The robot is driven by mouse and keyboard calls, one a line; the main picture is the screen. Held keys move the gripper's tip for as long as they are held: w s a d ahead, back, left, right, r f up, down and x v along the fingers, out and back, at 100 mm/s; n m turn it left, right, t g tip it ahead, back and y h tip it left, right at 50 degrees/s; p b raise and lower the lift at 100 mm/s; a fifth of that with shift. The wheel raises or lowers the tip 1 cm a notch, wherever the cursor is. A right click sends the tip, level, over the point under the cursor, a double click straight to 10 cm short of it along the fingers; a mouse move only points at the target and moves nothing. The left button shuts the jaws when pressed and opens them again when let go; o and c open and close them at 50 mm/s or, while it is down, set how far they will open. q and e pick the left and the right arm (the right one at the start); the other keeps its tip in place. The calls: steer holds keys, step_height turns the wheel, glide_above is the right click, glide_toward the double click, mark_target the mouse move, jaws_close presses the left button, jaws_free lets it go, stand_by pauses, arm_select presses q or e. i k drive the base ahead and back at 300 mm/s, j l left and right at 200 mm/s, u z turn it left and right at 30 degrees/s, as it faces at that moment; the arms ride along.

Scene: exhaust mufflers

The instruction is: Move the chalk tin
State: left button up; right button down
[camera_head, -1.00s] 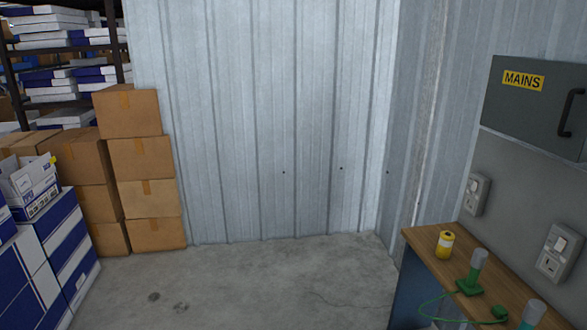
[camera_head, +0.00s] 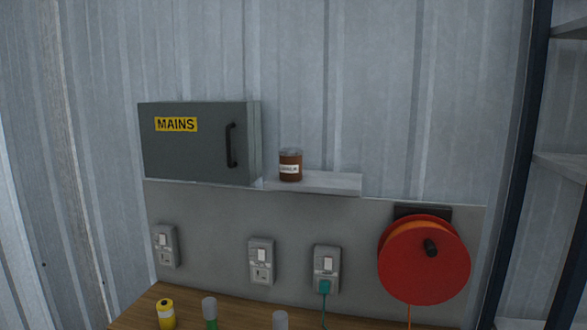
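A small yellow container (camera_head: 166,314) with a pale label stands upright on the wooden bench at the lower left. A brown jar (camera_head: 290,166) with a white label and a clear or grey lid stands upright on a small grey shelf (camera_head: 335,184) beside the MAINS box. The label is too small to read, so I cannot tell for certain which of these is the chalk tin. Neither of my grippers is in view.
The grey MAINS box (camera_head: 195,143) has a black handle. Sockets (camera_head: 261,262) sit on the panel below, one with a teal plug (camera_head: 324,287). A red cable reel (camera_head: 424,260) hangs at right. Grey-topped objects (camera_head: 209,311) stand on the wooden bench (camera_head: 135,312).

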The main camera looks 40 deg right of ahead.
mark_target(290, 159)
steer(key=i+j+z, duration=0.2)
steer(key=j+z, duration=0.2)
steer(key=i+j+z, duration=0.15)
steer(key=j+z, duration=0.25)
steer(key=i+j+z, duration=0.1)
steer(key=j+z, duration=0.5)
steer(key=j, duration=0.15)
